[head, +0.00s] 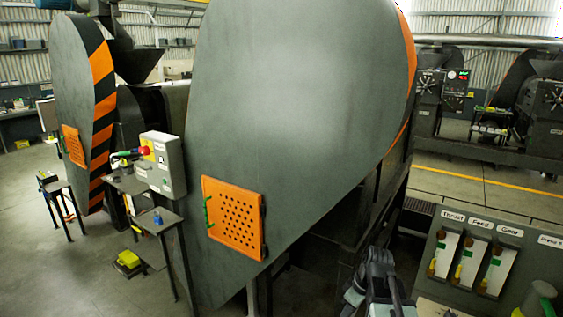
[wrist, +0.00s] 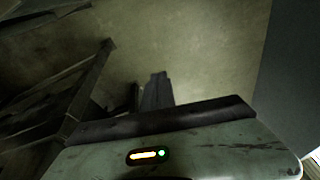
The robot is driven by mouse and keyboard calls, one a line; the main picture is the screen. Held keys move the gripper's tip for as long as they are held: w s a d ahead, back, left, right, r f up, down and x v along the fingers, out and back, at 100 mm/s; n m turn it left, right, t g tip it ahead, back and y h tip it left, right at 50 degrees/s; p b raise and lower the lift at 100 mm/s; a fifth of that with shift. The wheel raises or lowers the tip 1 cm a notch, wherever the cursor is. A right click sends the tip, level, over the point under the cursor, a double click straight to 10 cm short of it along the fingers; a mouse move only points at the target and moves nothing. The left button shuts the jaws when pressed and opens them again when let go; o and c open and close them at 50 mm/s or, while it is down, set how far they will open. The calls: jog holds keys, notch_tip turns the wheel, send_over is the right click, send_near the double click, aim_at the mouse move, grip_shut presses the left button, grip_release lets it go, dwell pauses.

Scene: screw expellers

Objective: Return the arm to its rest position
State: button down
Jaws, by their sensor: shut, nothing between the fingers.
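My gripper (head: 379,256) shows at the lower right of the middle in the head view, dark with paler grey parts below it. It is shut and empty. It stands in front of the dark frame of the big machine, left of the control panel, with no visible contact. In the wrist view the dark fingers (wrist: 157,82) point away over a dim, bare floor, with nothing between them. The rest of my arm is mostly cut off by the head view's lower edge.
A large grey machine guard (head: 290,100) with an orange perforated hatch (head: 234,218) fills the middle. A control panel (head: 463,235) with several labelled levers stands close on the right. A grey switch box (head: 163,163) and small stand are left. Open floor (head: 60,265) lies lower left.

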jog(key=s+a+f+m+g+h+b, duration=0.1)
jog(key=s+a+f+m, duration=0.3)
jog(key=m, duration=0.5)
jog(key=s+a+h+b, duration=0.1)
jog(key=s+a, duration=0.1)
jog(key=a, duration=0.1)
jog(key=shift+f, duration=0.1)
dwell(0.4)
